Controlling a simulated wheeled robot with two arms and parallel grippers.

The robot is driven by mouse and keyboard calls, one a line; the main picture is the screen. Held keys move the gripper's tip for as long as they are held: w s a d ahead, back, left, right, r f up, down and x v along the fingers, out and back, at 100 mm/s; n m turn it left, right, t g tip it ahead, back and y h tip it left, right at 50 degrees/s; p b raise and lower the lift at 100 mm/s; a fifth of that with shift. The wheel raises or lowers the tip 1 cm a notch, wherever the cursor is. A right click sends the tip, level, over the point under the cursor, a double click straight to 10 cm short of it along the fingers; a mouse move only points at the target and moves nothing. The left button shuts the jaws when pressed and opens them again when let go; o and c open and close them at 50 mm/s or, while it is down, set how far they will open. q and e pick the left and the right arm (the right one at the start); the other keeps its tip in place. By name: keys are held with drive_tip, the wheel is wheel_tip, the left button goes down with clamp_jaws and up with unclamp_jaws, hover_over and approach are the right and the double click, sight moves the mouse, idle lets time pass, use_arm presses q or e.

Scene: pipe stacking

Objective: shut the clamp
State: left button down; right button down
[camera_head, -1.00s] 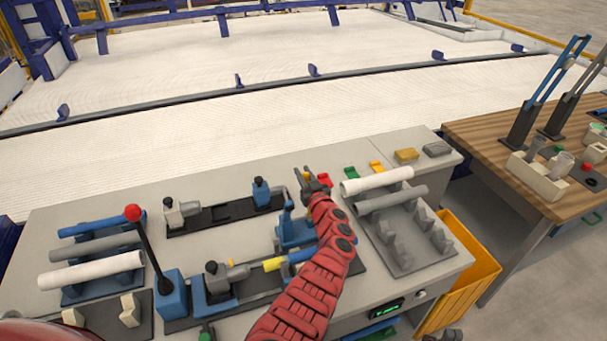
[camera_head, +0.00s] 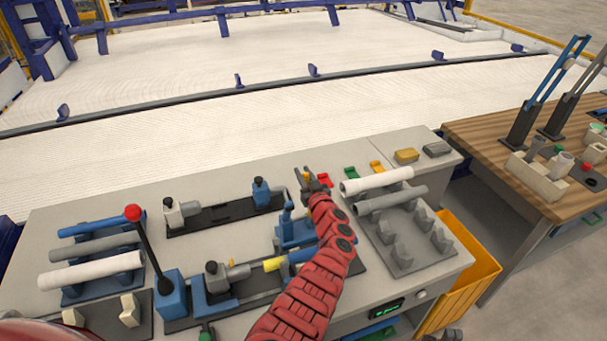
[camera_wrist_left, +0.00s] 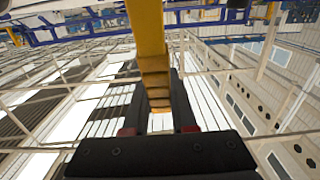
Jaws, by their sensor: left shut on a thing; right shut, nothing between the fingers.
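A blue clamp (camera_head: 293,232) stands on the dark fixture in the middle of the bench. A blue pipe piece with a yellow end (camera_head: 275,264) lies just in front of it, partly hidden by my arm. My left gripper (camera_head: 309,181) is at the clamp's upper right. It is shut on a yellow handle, which shows as a long yellow bar (camera_wrist_left: 150,40) between the dark fingers in the left wrist view. My red arm hides where the handle joins the clamp. My right gripper (camera_head: 446,335) is low at the bottom edge, mostly cut off, shut and empty.
A black lever with a red knob (camera_head: 133,213) stands left of the fixture. A rack with several pipes (camera_head: 95,262) is at the left. Another rack (camera_head: 408,240) holds a white and a grey pipe at the right. A yellow bin (camera_head: 470,260) hangs at the bench's right side.

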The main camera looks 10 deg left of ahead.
use_arm(q)
drive_tip(key=s+d+t+y+b, duration=0.2)
drive_tip(key=s, duration=0.1)
drive_tip(key=s+d+r+t+y+b, duration=0.1)
drive_tip(key=s+t+b, duration=0.1)
drive_tip(key=shift+d, duration=0.1)
drive_tip(key=shift+s+d+r+t, duration=0.2)
drive_tip(key=shift+s+r+t, duration=0.05)
drive_tip(key=shift+r+t, duration=0.05)
drive_tip(key=c, duration=0.7)
unclamp_jaws()
drive_tip(key=shift+r, duration=0.1)
